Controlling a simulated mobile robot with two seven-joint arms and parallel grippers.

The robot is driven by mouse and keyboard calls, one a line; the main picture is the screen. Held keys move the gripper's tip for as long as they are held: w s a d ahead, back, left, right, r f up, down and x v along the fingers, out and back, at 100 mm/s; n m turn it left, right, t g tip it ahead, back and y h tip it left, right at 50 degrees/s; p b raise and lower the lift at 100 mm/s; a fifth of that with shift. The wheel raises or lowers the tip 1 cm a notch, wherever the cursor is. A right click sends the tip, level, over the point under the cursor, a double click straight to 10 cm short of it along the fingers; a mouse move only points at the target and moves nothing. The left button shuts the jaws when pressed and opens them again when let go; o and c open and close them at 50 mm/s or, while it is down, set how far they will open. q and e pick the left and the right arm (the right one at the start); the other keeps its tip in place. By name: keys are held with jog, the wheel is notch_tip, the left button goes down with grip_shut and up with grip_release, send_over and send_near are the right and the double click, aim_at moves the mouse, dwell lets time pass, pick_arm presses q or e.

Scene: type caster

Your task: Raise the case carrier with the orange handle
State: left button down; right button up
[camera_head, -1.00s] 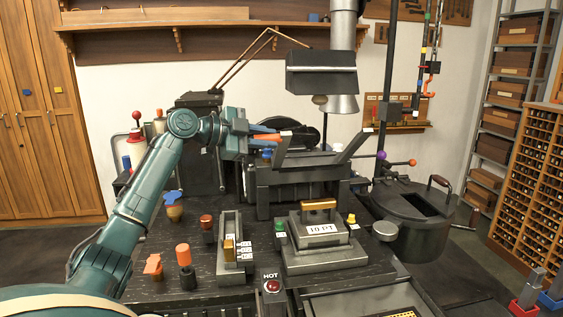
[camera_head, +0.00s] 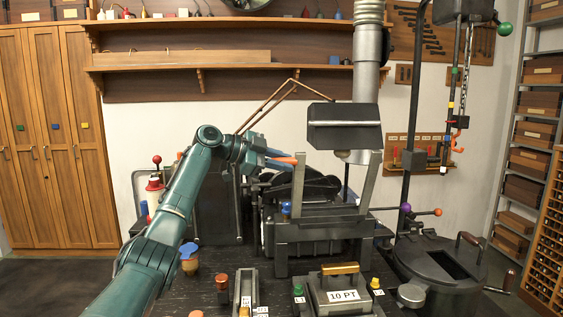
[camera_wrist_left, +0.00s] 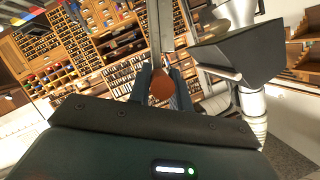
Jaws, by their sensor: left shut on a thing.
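My left gripper (camera_head: 276,160) is shut on the orange handle (camera_head: 287,160) beside the top of the case carrier. In the left wrist view the handle (camera_wrist_left: 162,86) is a dull orange-brown grip between the two dark fingers. The case carrier has two grey upright arms, one on the left (camera_head: 298,190) and one on the right (camera_head: 371,182). They stand nearly vertical over the dark machine body (camera_head: 315,235). The fingers hide part of the handle. My right gripper is not in view.
A dark hood (camera_head: 344,135) under a silver duct (camera_head: 369,65) hangs close above, between the uprights. A lidded black pot (camera_head: 435,262) stands at the right. The 10 PT block (camera_head: 342,296) with a gold handle sits in front. A wall shelf (camera_head: 240,85) runs behind.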

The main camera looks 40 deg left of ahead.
pick_arm(q)
jog(key=shift+a+r, duration=0.25)
jog(key=shift+r, duration=0.05)
jog(key=c, duration=1.3)
grip_release()
jog(key=shift+w+f, duration=0.15)
jog(key=shift+f, duration=0.1)
jog(key=b+v, duration=0.3)
jog(key=v, duration=1)
jog(key=shift+s, duration=0.2)
